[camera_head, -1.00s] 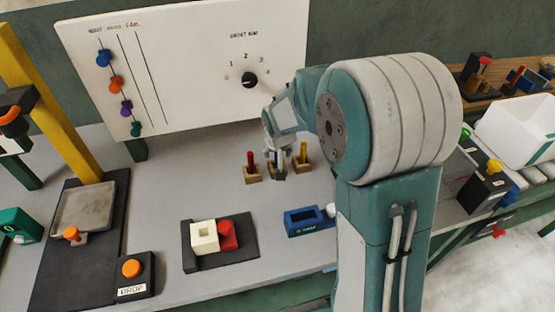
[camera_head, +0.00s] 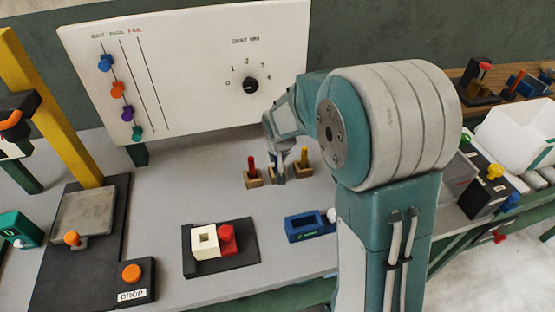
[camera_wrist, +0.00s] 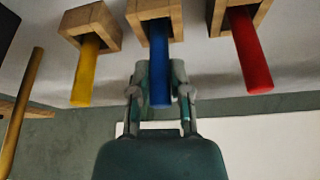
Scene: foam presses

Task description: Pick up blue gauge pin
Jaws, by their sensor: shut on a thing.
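The blue gauge pin (camera_wrist: 159,70) stands in a wooden block (camera_wrist: 152,10) in the wrist view, between a yellow pin (camera_wrist: 86,70) and a red pin (camera_wrist: 250,52), each in its own block. My gripper (camera_wrist: 160,92) is shut on the blue pin, with a finger on each side of it. The pin's lower end is still inside its block. In the head view my gripper (camera_head: 279,172) is at the middle block, and the blue pin is mostly hidden by it. The red pin (camera_head: 252,164) is to its left and the yellow pin (camera_head: 304,156) to its right.
A white board (camera_head: 190,65) with a dial stands behind the pins. In front are a blue fixture (camera_head: 308,227) and a black tray (camera_head: 245,250) with a white block and a red block. The grey bench around the pin blocks is mostly clear.

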